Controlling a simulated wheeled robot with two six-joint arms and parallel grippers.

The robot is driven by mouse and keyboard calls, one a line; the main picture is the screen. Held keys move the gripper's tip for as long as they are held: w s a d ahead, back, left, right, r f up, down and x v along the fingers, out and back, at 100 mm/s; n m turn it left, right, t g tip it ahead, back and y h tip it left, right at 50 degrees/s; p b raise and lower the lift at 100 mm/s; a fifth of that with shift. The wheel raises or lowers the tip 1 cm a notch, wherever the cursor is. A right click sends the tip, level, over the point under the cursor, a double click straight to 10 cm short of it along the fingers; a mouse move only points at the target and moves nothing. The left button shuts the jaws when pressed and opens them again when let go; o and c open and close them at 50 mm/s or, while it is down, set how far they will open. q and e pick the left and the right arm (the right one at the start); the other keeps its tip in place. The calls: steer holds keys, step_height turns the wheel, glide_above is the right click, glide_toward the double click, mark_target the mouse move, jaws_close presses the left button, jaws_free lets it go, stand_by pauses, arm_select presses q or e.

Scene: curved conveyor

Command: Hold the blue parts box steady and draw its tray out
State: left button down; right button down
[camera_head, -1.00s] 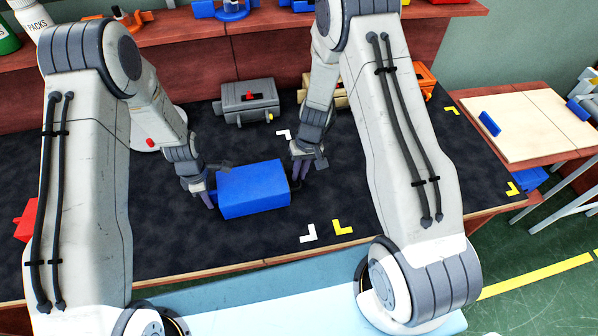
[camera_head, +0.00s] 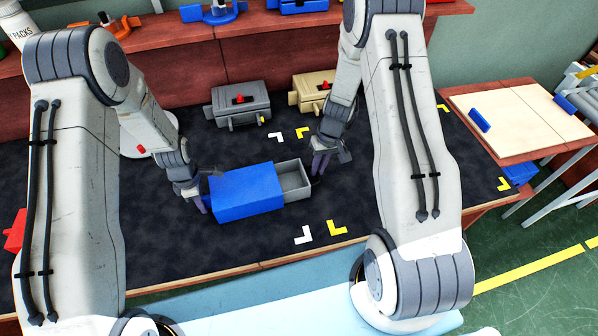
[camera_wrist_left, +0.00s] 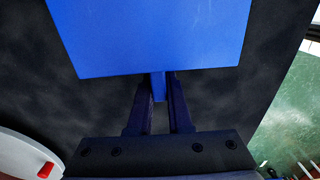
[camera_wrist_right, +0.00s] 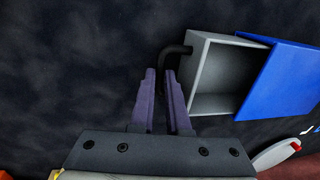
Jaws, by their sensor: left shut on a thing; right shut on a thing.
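The blue parts box (camera_head: 244,192) lies on the dark bench mat. Its grey tray (camera_head: 293,180) sticks partly out of its right end and looks empty. My left gripper (camera_head: 203,203) is at the box's left end; the left wrist view shows its fingers (camera_wrist_left: 158,98) shut on a blue tab (camera_wrist_left: 158,84) of the box. My right gripper (camera_head: 317,172) is at the tray's outer end; the right wrist view shows its fingers (camera_wrist_right: 163,80) around the tray's dark handle (camera_wrist_right: 172,55), whose lower part is hidden between them.
Grey (camera_head: 239,103) and tan (camera_head: 312,90) boxes stand at the back of the mat (camera_head: 150,240). White (camera_head: 304,235) and yellow (camera_head: 337,228) corner marks lie in front. A red object (camera_head: 15,232) is at the left edge. The mat right of the tray is clear.

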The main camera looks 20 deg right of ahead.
steer(key=shift+d, duration=1.25)
steer(key=c, duration=0.9)
jaws_free()
steer(key=shift+a, duration=0.1)
steer(key=r, duration=0.4)
steer(key=d+r, duration=0.1)
steer(key=r, duration=0.3)
steer(key=d+r, duration=0.1)
steer(key=r, duration=0.3)
arm_select(q)
steer(key=c, duration=0.8)
jaws_free()
arm_select(e)
steer(key=shift+f, duration=0.1)
